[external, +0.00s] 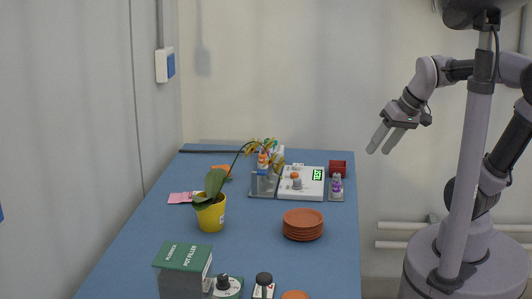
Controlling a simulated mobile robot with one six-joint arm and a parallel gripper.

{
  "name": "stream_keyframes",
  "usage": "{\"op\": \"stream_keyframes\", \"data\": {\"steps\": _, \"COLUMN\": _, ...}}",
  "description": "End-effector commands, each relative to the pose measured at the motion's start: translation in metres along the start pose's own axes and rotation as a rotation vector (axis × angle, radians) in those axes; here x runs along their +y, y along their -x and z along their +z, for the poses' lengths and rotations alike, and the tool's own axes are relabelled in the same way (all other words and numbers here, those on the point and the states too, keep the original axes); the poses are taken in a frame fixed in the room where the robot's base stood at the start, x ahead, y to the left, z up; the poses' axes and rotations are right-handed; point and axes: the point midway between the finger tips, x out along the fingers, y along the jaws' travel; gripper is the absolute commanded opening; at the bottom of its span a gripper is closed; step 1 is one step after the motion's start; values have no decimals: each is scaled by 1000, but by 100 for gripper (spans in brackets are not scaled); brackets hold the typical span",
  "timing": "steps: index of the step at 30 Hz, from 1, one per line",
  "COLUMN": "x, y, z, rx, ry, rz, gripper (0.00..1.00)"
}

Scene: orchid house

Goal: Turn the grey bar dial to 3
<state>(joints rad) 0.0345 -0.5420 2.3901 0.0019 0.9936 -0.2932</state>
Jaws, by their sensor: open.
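My gripper (379,151) is open and empty, in the air to the right of the blue table, with its fingers pointing down and left. On the far part of the table lies a white panel (313,188) with a lit green TEST display (317,175). A small grey knob (297,184) with an orange part near its top stands on the panel; it may be the grey bar dial, but its shape, pointing direction and any numbers are too small to read. My gripper is well apart from it.
Close to the panel are a purple-and-white bottle (336,185), a dark red box (338,169) and a flowering plant.

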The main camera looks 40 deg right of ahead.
Motion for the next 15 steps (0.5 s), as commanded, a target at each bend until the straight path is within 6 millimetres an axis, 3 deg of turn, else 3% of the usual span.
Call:
{"op": "stream_keyframes", "data": {"steps": 1, "x": -6, "y": 7, "z": -42, "rx": -40, "ry": 113, "rz": -6, "gripper": 45}}
{"op": "stream_keyframes", "data": {"steps": 2, "x": -8, "y": 3, "z": -67, "rx": -64, "ry": 208, "rz": -16, "gripper": 45}}
{"op": "stream_keyframes", "data": {"steps": 3, "x": -8, "y": -6, "z": -99, "rx": -92, "ry": 335, "rz": -34, "gripper": 45}}
{"op": "stream_keyframes", "data": {"steps": 6, "x": -2, "y": -44, "z": -167, "rx": -142, "ry": 638, "rz": -96, "gripper": 45}}
{"op": "stream_keyframes", "data": {"steps": 10, "x": 16, "y": -100, "z": -217, "rx": -167, "ry": 938, "rz": -179, "gripper": 45}}
{"op": "stream_keyframes", "data": {"steps": 15, "x": 30, "y": -142, "z": -234, "rx": -165, "ry": 1115, "rz": -232, "gripper": 45}}
